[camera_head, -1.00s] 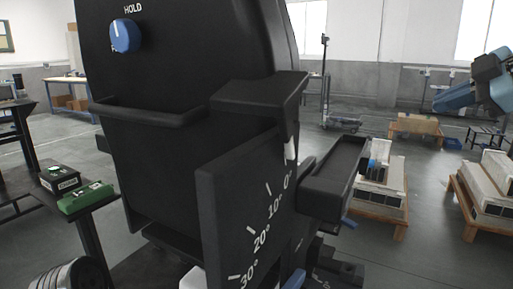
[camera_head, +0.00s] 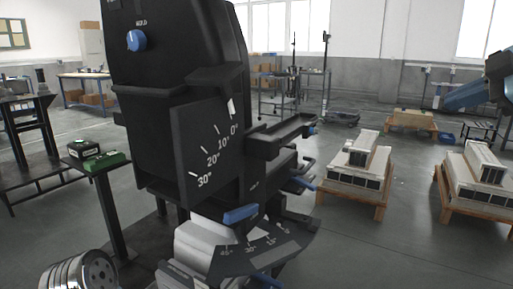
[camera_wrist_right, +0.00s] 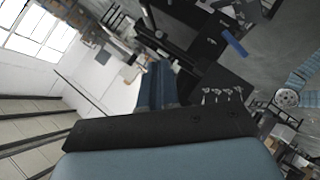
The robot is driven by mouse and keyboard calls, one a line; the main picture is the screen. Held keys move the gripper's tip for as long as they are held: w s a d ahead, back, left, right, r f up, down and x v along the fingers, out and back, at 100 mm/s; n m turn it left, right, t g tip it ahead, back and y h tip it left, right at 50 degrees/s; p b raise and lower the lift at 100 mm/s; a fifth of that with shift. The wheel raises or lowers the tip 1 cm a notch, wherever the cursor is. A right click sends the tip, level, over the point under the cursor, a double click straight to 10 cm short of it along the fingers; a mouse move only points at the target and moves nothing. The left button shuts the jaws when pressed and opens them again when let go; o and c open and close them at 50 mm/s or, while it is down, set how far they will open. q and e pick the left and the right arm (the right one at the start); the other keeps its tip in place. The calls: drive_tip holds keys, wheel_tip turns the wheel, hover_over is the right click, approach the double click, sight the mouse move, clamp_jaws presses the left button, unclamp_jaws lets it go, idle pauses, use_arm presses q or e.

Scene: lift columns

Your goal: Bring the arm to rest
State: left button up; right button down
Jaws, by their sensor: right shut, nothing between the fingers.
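My right arm enters at the right edge of the head view, raised high. My right gripper (camera_head: 500,75) is partly cut off by the frame edge. It is clear of the black machine and seems to hold nothing. In the right wrist view a dark and blue-grey housing fills the bottom, and a narrow blue part (camera_wrist_right: 157,85) stands beyond it. My left gripper is not in view.
A tall black machine (camera_head: 185,70) with a blue knob and angle scale stands close in front. Low wooden pallets with pale blocks (camera_head: 355,172) stand right of it. Grey floor lies open at front right.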

drive_tip(key=w+a+f+m+g, duration=0.1)
drive_tip(key=w+a+f+m, duration=0.15)
drive_tip(key=w+f, duration=0.7)
drive_tip(key=w+a+f+m+g, duration=0.25)
drive_tip(key=w+f, duration=0.35)
drive_tip(key=f, duration=0.7)
drive_tip(key=w+a+f+m+g+h, duration=0.1)
drive_tip(key=a+f+m, duration=0.2)
drive_tip(key=f, duration=1.1)
drive_tip(key=a+f+m+g+h, duration=0.1)
drive_tip(key=a+f+m, duration=0.15)
drive_tip(key=f, duration=1.15)
drive_tip(key=s+a+f+m+g, duration=0.1)
drive_tip(key=s+a+f, duration=0.35)
drive_tip(key=f, duration=0.45)
drive_tip(key=s+a+f+m+g, duration=0.1)
drive_tip(key=s+a+f+m, duration=0.15)
drive_tip(key=s+f, duration=0.5)
drive_tip(key=s+a+f+m+g, duration=0.1)
drive_tip(key=s+a+f, duration=0.1)
drive_tip(key=s, duration=0.5)
drive_tip(key=s+a+f+m+y, duration=0.1)
drive_tip(key=s+a+f, duration=0.2)
drive_tip(key=s+f, duration=0.2)
drive_tip(key=s+a+f+m+g, duration=0.1)
drive_tip(key=s+a+f, duration=0.2)
drive_tip(key=s, duration=0.5)
drive_tip(key=shift+s+a+f+g+y, duration=0.15)
drive_tip(key=shift+s+f+g+y, duration=0.2)
drive_tip(key=shift+f, duration=0.1)
